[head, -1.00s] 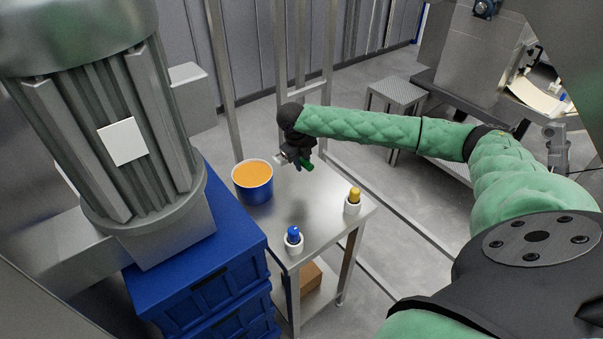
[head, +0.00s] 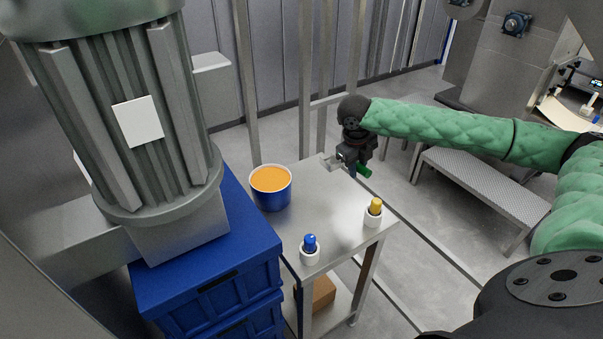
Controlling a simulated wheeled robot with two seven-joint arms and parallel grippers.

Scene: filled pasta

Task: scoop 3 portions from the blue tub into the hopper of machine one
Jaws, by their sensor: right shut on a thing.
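The blue tub (head: 271,197), filled to near its rim with orange filling (head: 270,179), stands on a steel table at the centre. My right gripper (head: 358,168) is to the right of the tub, over the table's far right edge. It is shut on a green handle (head: 364,171); a small grey metal scoop (head: 333,161) sticks out from it on the left, towards the tub. Whether the scoop holds filling is too small to tell. My left gripper is out of view. I cannot tell which hopper belongs to machine one.
On the steel table (head: 330,222) stand a blue-topped bottle (head: 310,247) and a yellow-topped bottle (head: 374,211) in white holders. Blue crates (head: 212,290) and a large grey motor (head: 120,120) fill the left. A metal step (head: 480,185) stands at right.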

